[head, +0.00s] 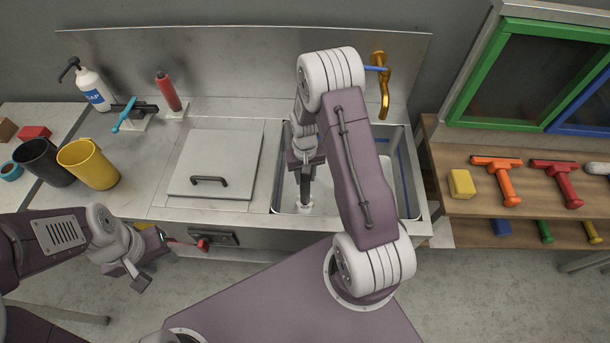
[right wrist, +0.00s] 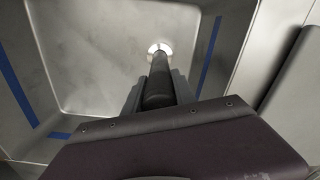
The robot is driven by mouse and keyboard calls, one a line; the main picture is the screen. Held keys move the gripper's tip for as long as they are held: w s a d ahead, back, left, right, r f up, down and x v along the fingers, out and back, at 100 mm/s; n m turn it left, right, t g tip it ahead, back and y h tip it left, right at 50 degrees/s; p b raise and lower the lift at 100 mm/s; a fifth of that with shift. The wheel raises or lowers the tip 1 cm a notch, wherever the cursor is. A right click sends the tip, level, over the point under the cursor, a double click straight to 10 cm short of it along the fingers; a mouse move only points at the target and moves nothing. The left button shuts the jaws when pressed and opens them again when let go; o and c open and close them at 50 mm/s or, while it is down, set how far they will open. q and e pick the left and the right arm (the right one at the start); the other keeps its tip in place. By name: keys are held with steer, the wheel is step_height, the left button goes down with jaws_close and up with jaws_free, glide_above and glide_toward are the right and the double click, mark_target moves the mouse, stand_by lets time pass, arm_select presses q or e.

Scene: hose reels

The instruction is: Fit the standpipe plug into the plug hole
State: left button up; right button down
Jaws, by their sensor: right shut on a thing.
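The standpipe plug (right wrist: 158,85) is a dark upright tube. In the right wrist view it sits between the fingers of my right gripper (right wrist: 157,98), which is shut on it. In the head view my right gripper (head: 306,176) points down into the sink basin. The tube's lower end meets a pale round fitting (head: 305,206) on the basin floor; this pale ring also shows in the right wrist view (right wrist: 160,48). The plug hole itself is hidden, and I cannot tell whether the plug is seated in it. My left gripper (head: 136,279) is low at the left, away from the sink; its jaw opening is unclear.
The steel sink (head: 408,165) has blue strips on its walls. A brass tap (head: 383,95) stands behind it. A lid with a handle (head: 215,160) lies left of the basin. Cups, a soap bottle (head: 93,88) and a red bottle (head: 167,92) stand further left. Squeegees lie on the right shelf.

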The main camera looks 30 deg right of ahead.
steer(key=shift+f+b, duration=1.05)
steer(key=shift+f, duration=0.6)
steer(key=c, duration=0.9)
jaws_free()
steer(key=shift+c, duration=0.2)
steer(key=shift+r, duration=0.15)
step_height(320, 180, up, 9)
steer(key=shift+f, duration=0.1)
